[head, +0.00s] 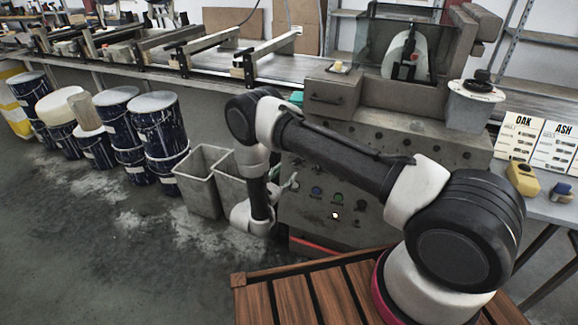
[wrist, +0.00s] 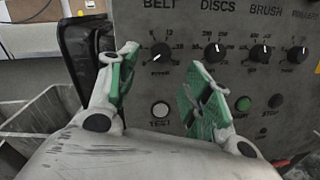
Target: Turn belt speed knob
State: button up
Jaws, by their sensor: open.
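The belt speed knob (wrist: 161,52) is a small black dial with a white pointer mark, under the word BELT on the grey control panel (wrist: 190,20). Numbers ring it. In the wrist view my gripper (wrist: 160,75) is open and empty. Its green-padded fingers stand left and right of the knob in the picture, apart from it. I cannot tell the exact gap to the panel. In the head view my gripper (head: 285,187) is small at the front of the machine (head: 325,225), and the belt knob cannot be made out there.
Right of the belt knob are the discs knob (wrist: 215,52), brush knob (wrist: 261,53) and a fourth knob (wrist: 298,54). Grey bins (head: 203,180) stand left of the machine.

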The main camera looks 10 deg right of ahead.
jog(key=x, duration=0.7)
jog(key=shift+d, duration=0.1)
jog(key=c, duration=1)
